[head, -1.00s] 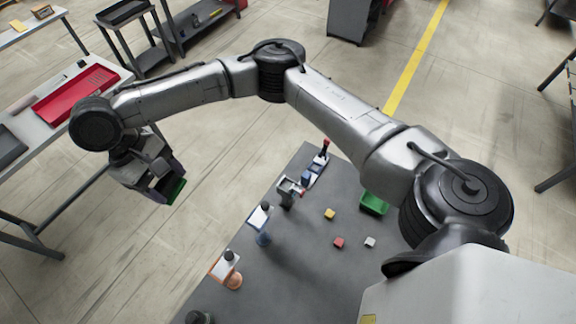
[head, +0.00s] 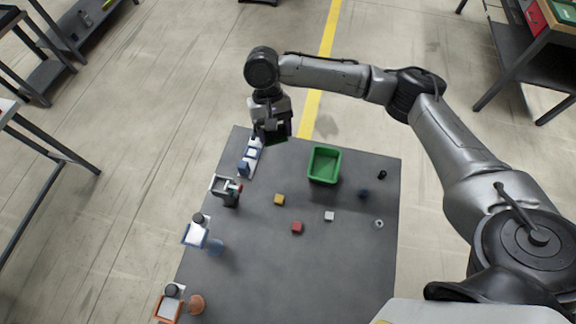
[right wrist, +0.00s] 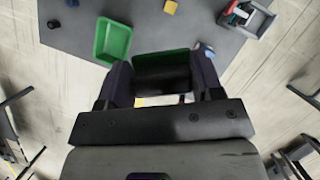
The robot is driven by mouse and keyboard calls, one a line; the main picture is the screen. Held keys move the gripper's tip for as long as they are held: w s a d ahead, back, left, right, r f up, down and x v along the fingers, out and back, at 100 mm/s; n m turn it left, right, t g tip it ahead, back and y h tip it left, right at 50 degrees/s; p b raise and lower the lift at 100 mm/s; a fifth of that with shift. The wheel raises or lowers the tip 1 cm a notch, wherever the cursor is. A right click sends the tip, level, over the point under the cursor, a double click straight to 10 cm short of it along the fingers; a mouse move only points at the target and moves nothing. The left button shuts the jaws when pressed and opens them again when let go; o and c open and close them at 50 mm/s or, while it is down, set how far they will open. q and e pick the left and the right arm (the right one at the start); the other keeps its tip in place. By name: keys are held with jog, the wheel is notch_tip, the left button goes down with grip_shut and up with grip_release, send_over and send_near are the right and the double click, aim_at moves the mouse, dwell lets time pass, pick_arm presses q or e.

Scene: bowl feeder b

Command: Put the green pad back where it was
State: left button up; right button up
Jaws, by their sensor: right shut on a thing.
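My right gripper (head: 272,132) is above the far left edge of the dark grey table (head: 340,270), seen in the head view. It is shut on the green pad (head: 278,141), which shows as a dark green edge under the fingers. In the right wrist view the green pad (right wrist: 160,58) lies flat between the two fingers. Part of the pad is hidden by the gripper. My left gripper is not in view.
A green bin (head: 324,165) stands right of the gripper on the table. Yellow (head: 279,199), red (head: 296,227) and white (head: 329,216) blocks lie nearer. Several small stands line the left edge. Another table (head: 535,50) at upper right holds red and green items.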

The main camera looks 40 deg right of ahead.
jog(key=s+d+f+m+t+y+b, duration=0.1)
jog(key=s+d+f+m+b, duration=0.2)
jog(key=d+f, duration=0.5)
jog(key=s+d+f+m+t+y+b, duration=0.1)
jog(key=s+d+f+m+b, duration=0.2)
jog(key=f, duration=0.9)
pick_arm(q)
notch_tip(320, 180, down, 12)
jog(key=b, duration=0.4)
pick_arm(e)
jog(key=w+a+f, duration=0.1)
jog(key=w+f, duration=0.1)
jog(key=w, duration=0.1)
jog(key=w+a+f, duration=0.1)
jog(key=w+f, duration=0.1)
jog(key=w, duration=0.2)
jog(key=w+a+f, duration=0.2)
jog(key=w, duration=0.2)
jog(key=shift+w+f, duration=0.25)
pick_arm(q)
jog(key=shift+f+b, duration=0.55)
jog(key=shift+b, duration=0.1)
pick_arm(e)
jog(key=shift+d+f, duration=0.1)
jog(key=shift+f, duration=1.85)
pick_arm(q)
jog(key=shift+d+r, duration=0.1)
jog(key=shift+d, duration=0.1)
pick_arm(e)
jog(key=shift+f, duration=0.2)
